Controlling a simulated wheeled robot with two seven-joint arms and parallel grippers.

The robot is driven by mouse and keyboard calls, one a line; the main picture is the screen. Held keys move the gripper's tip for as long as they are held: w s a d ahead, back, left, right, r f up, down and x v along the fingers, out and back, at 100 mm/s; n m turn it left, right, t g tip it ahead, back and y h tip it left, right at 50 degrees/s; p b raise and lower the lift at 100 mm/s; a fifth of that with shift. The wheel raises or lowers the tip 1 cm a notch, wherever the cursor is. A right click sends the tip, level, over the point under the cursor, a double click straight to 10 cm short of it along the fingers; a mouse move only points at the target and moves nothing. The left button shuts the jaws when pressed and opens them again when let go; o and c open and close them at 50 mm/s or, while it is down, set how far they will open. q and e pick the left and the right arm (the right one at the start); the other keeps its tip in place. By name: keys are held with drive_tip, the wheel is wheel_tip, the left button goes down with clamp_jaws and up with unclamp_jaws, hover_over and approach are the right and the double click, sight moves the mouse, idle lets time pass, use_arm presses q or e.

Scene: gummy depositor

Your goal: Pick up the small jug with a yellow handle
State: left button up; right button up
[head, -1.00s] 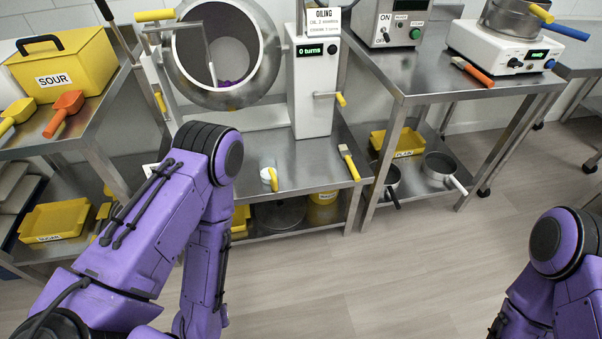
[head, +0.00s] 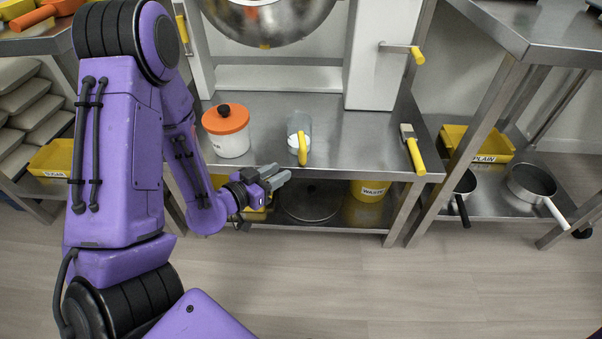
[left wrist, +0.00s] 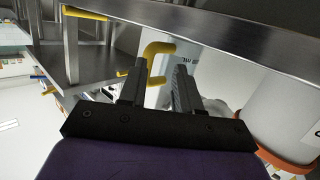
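The small jug (head: 293,128) is clear with white in it and a yellow handle (head: 302,150). It stands upright on the steel table near its front edge, handle facing me. My left gripper (head: 284,176) is in front of the table edge, a little left of and nearer than the jug, not touching it. In the left wrist view the fingers (left wrist: 158,85) are apart and empty, with the yellow handle (left wrist: 157,48) showing beyond the gap between them. My right gripper is not in view.
A white tub with an orange lid (head: 227,130) stands left of the jug on the table (head: 350,140). A yellow-handled brush (head: 412,148) lies at the right. A yellow waste bucket (head: 369,190) is on the shelf below. A large steel drum (head: 270,22) hangs above.

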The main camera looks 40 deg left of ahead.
sight(300, 140)
use_arm(q)
drive_tip(key=w+d+b, duration=0.1)
drive_tip(key=w, duration=0.2)
drive_tip(key=w+d+m+t+h+b, duration=0.1)
drive_tip(key=w, duration=0.2)
drive_tip(key=w+d+r+m+t+h+b, duration=0.1)
drive_tip(key=w, duration=0.3)
drive_tip(key=shift+b, duration=0.35)
clamp_jaws()
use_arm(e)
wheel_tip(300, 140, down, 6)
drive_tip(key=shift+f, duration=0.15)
